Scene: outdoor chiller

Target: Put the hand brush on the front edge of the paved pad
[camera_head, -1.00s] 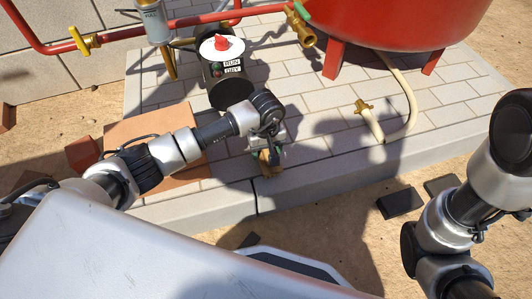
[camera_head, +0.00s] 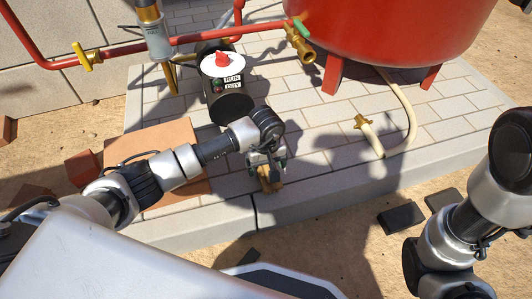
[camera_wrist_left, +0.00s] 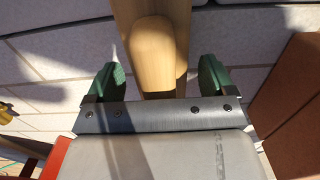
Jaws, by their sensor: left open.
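The hand brush (camera_head: 270,184), with a tan wooden body, lies at the front edge of the paved pad (camera_head: 330,196), just right of a joint in the kerb. My left gripper (camera_head: 266,163) is right over it and hides part of it. In the left wrist view the brush's wooden handle (camera_wrist_left: 152,52) lies between the two green fingers of the gripper (camera_wrist_left: 157,84). The fingers are open, with a gap on each side of the handle. The bristles are not clear. My right arm shows at the right, but its gripper is out of view.
A black pump (camera_head: 228,95) with a red knob stands behind the gripper. An orange-brown slab (camera_head: 160,145) lies to the left. A red tank (camera_head: 390,35) and a pale hose (camera_head: 412,120) are at the back right. Dark blocks (camera_head: 401,217) lie on the sand in front.

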